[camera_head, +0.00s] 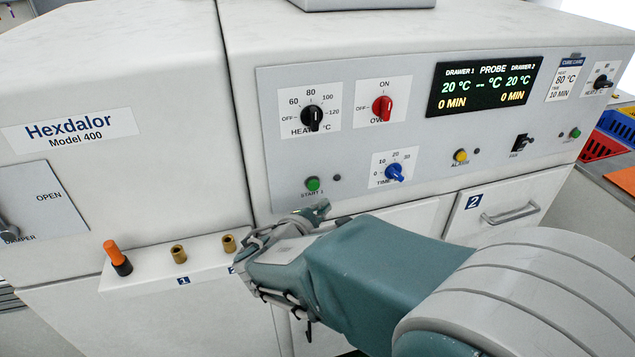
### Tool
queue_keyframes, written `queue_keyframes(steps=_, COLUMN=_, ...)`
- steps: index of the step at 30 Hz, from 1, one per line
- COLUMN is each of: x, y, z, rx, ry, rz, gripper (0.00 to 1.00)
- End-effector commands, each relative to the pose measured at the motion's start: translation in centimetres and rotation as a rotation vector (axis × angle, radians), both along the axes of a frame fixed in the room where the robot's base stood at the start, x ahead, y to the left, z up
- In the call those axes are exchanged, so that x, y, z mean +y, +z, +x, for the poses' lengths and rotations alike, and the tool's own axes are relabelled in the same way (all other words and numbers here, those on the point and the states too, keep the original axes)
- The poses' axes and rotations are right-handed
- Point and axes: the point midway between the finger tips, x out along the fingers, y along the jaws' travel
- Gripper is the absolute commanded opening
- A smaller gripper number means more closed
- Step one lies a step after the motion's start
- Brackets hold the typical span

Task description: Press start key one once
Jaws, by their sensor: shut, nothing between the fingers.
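The start 1 key is a green round button (313,184) on the grey control panel (350,150), with the label "START 1" just below it. A small dark lamp sits to its right. My gripper (322,206) is shut and empty. Its tip shows just below and slightly right of the green button, near the label. In this view the tip does not cover the button, and I cannot tell its distance from the panel.
Nearby are a black heat knob (312,117), a red oven knob (382,107), a blue time knob (394,173) and a yellow alarm button (461,156). A display (485,84) reads 20 °C and 0 MIN. A ledge (150,280) with an orange-topped plug (116,256) juts out at lower left.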

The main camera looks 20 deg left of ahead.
Motion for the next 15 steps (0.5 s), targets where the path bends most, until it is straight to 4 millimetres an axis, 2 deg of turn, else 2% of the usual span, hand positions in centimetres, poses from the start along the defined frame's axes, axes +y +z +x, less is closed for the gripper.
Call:
queue_keyframes(steps=6, x=1.5, y=-0.2, z=1.9, rx=0.002, ry=0.0, rz=-0.003, gripper=0.0)
queue_keyframes(steps=15, x=1.6, y=-0.1, z=2.5, rx=0.001, ry=0.001, rz=-0.002, gripper=0.0)
